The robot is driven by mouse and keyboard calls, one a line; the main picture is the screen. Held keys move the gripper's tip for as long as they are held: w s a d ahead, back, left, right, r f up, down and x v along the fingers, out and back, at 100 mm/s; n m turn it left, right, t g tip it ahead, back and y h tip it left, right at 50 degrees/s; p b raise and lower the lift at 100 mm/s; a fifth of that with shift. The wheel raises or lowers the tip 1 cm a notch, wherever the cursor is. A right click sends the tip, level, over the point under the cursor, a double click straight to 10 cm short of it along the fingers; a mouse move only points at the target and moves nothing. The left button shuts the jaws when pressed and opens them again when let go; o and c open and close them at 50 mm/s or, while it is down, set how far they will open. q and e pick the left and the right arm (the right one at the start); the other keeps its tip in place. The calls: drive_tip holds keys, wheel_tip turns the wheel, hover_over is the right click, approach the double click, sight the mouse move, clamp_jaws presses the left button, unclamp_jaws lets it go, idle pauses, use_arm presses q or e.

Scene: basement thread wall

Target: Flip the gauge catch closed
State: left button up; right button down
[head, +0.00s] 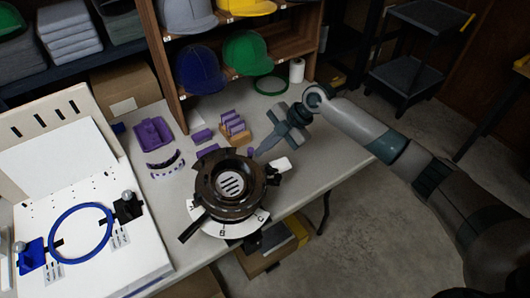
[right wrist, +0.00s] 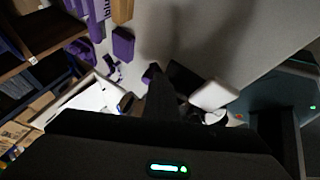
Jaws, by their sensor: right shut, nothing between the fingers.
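A dark brown round fixture (head: 232,184) stands on a white lettered base plate (head: 226,230) near the table's front edge. A white tab (head: 283,164) sticks out at its upper right; a white block, probably this tab, shows in the right wrist view (right wrist: 212,95). I cannot tell which part is the gauge catch or how it stands. My right gripper (head: 262,150) is shut and empty, pointing down-left just above and behind the fixture's right side. Its dark fingers (right wrist: 160,88) also show in the right wrist view. My left gripper is not in view.
A white board (head: 95,215) with a blue ring (head: 54,236) lies at the left. Purple blocks (head: 233,122) and a purple tray (head: 153,133) lie behind the fixture. A wooden shelf with caps (head: 243,53) stands at the back. Bare table (head: 325,150) lies right of the fixture.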

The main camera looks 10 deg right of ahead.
idle(0.4)
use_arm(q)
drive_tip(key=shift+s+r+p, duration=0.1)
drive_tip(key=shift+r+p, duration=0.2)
use_arm(e)
drive_tip(key=shift+s+d+f, duration=0.1)
drive_tip(key=shift+s+d, duration=0.2)
drive_tip(key=shift+s, duration=0.4)
